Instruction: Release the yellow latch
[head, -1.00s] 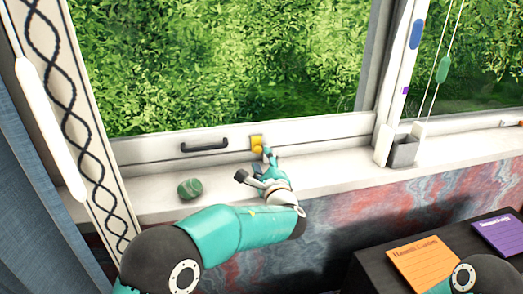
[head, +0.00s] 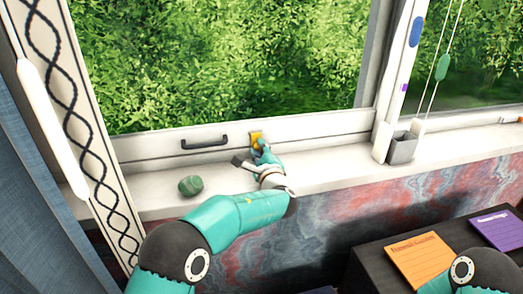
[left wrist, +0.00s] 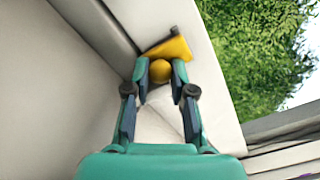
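The yellow latch (head: 255,135) sits on the lower rail of the window frame, to the right of the black handle. In the left wrist view, its angled yellow plate (left wrist: 172,47) and round knob (left wrist: 160,71) show clearly. My left gripper (head: 263,151) is at the latch, and in the left wrist view its two fingertips (left wrist: 160,74) press close on either side of the knob, with no clear gap. In the head view the fingers partly cover the knob. My right gripper is out of view.
A black handle (head: 205,142) is on the window rail. A green ball (head: 190,186) lies on the sill left of my left gripper. Orange (head: 417,262) and purple (head: 497,228) cards lie on a dark surface.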

